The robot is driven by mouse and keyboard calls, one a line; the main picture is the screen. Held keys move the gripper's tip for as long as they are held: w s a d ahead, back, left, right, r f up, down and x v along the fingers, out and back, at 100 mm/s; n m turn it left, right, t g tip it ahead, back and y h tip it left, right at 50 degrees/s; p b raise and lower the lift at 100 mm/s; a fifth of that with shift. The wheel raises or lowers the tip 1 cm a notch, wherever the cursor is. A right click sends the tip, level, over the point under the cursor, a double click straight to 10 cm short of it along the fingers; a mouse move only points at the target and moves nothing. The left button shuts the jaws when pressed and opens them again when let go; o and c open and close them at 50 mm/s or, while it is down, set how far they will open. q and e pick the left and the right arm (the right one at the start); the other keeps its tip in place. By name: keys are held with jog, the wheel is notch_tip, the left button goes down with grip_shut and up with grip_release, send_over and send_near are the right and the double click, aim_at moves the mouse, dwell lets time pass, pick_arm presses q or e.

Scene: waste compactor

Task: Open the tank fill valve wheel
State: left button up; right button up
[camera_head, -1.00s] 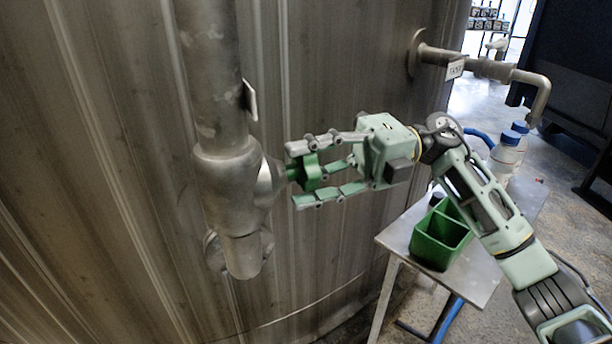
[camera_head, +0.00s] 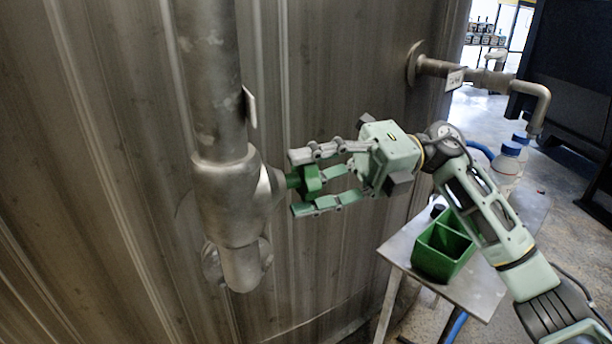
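The green valve wheel (camera_head: 311,181) sits on the right side of a grey metal valve body (camera_head: 228,195) on a vertical pipe in front of the tank. My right gripper (camera_head: 303,183) comes in from the right with its fingers around the wheel, one finger above and others below and behind it. The fingers look close to the wheel's edge; whether they press on it is hard to tell. The wheel is partly hidden by the fingers. My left gripper is not in view.
The ribbed metal tank wall (camera_head: 330,80) fills the left and middle. A labelled tap pipe (camera_head: 455,75) sticks out at upper right. Below my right arm stands a small table (camera_head: 470,293) with a green divided bin (camera_head: 443,247) and bottles (camera_head: 508,160).

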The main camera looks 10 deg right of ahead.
jog(key=shift+o, duration=1.3)
jog(key=shift+f, duration=0.1)
jog(key=v, duration=1.2)
